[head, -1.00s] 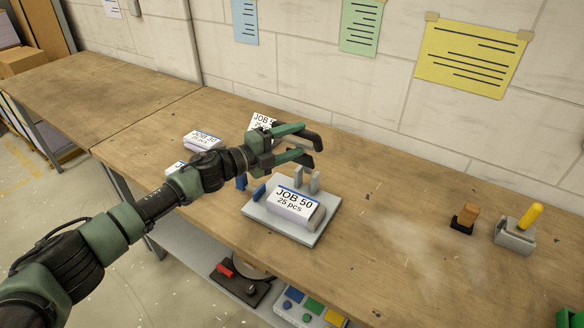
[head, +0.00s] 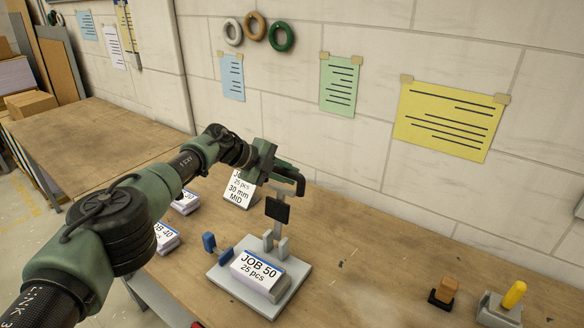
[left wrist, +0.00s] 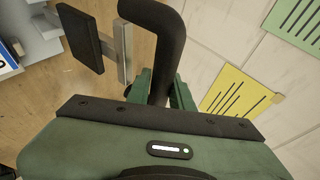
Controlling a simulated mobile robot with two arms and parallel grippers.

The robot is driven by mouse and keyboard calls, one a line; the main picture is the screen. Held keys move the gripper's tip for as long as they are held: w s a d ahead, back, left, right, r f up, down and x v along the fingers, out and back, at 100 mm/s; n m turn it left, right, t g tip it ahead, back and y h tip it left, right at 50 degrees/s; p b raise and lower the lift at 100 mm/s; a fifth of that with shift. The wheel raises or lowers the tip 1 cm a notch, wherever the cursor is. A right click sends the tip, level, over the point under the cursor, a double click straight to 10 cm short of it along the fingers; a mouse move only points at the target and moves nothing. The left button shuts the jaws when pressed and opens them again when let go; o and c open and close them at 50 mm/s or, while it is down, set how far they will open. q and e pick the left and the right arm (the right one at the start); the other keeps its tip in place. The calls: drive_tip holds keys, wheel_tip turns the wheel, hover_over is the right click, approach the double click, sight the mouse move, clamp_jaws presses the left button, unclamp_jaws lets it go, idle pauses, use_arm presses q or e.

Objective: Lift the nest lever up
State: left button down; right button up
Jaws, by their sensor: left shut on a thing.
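The grey nest plate (head: 294,291) bears a stack labelled JOB 50, 25 pcs (head: 257,269). The nest lever, a grey bar with a black pad (head: 278,210), stands upright behind the stack near two grey posts (head: 275,244). The pad (left wrist: 80,38) and grey bar (left wrist: 124,48) also show in the left wrist view. The exact contact is partly hidden. The right gripper is not in view.

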use_arm(q)
drive_tip(key=shift+s+a+f+g, duration=0.1)
drive_tip(key=shift+s+f+g, duration=0.15)
drive_tip(key=shift+f, duration=0.55)
drive_tip(key=shift+s+a+f+g, duration=0.15)
drive_tip(key=shift+s+f, duration=0.2)
drive_tip(key=shift+f, duration=0.45)
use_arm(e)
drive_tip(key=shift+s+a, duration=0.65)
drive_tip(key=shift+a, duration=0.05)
use_arm(q)
drive_tip(key=c, duration=1.3)
unclamp_jaws()
drive_tip(key=shift+o, duration=0.2)
drive_tip(key=shift+a+r+p, duration=0.4)
drive_tip(key=shift+r+p, duration=0.05)
drive_tip(key=shift+r, duration=0.15)
drive_tip(key=s+a+r+p, duration=0.1)
drive_tip(key=a+r+p, duration=0.4)
drive_tip(key=r, duration=0.8)
drive_tip(key=shift+a+r, duration=0.35)
drive_tip(key=shift+a, duration=1.2)
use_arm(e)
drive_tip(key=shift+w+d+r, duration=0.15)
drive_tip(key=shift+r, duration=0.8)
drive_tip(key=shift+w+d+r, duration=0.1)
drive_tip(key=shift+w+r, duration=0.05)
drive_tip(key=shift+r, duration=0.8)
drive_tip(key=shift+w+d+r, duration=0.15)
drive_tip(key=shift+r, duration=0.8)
